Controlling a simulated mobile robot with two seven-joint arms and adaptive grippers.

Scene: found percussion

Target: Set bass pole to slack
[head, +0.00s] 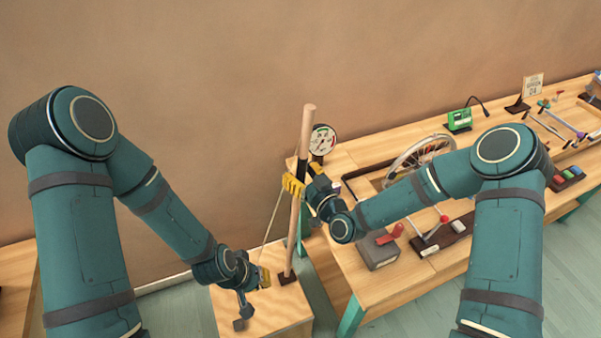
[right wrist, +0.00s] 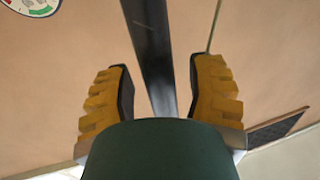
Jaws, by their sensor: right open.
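The bass pole (head: 306,130) is a tall pale wooden stick, leaning slightly, above a dark foot on a low wooden box. A thin string (head: 272,220) slants down to its left; in the right wrist view a thin line (right wrist: 215,25) runs beside the right finger. My right gripper (head: 293,185) is at the pole's mid-height. Its yellow fingers are open, with a dark bar (right wrist: 150,50) between them and gaps on both sides. My left gripper (head: 264,278) is low, just left of the pole's foot; its jaw opening is too small to tell.
A round dial (head: 322,139) with green and red marks stands behind the pole. The wooden bench (head: 350,290) to the right holds a spoked wheel (head: 420,155), a grey box with a red handle (head: 378,252), a red-knobbed lever (head: 443,220) and a green device (head: 459,120).

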